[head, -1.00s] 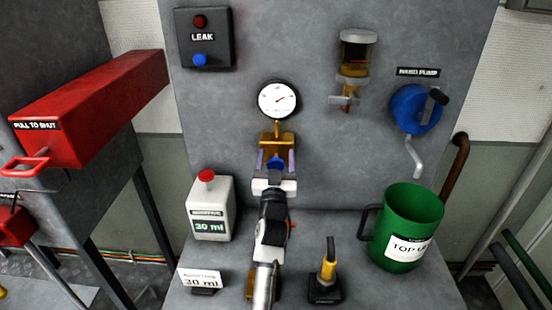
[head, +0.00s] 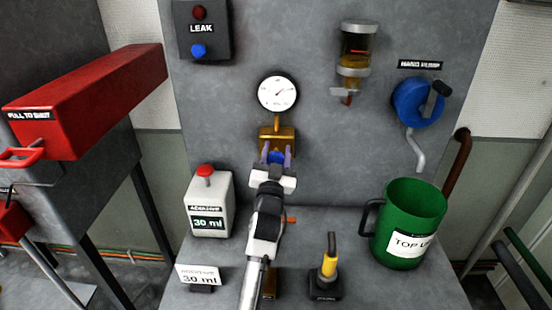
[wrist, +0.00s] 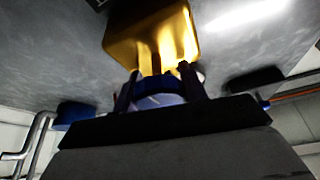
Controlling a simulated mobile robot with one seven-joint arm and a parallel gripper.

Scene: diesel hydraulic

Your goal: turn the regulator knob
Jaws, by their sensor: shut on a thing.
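The regulator is a brass block (head: 277,138) on the grey panel, with a round white gauge (head: 278,94) above it. Its blue knob (head: 276,157) sits just below the block. My gripper (head: 276,156) reaches up from below, its two purple fingers on either side of the knob, shut on it. In the wrist view the brass block (wrist: 152,32) fills the top middle, and the blue knob (wrist: 158,90) shows between the fingertips of my gripper (wrist: 158,82). The knob's lower part is hidden by the gripper body in the head view.
A white additive bottle (head: 210,208) with a red cap and a 30 ml card (head: 198,276) stand left. A blue hand pump (head: 418,103) and a glass bowl (head: 356,50) are on the panel.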

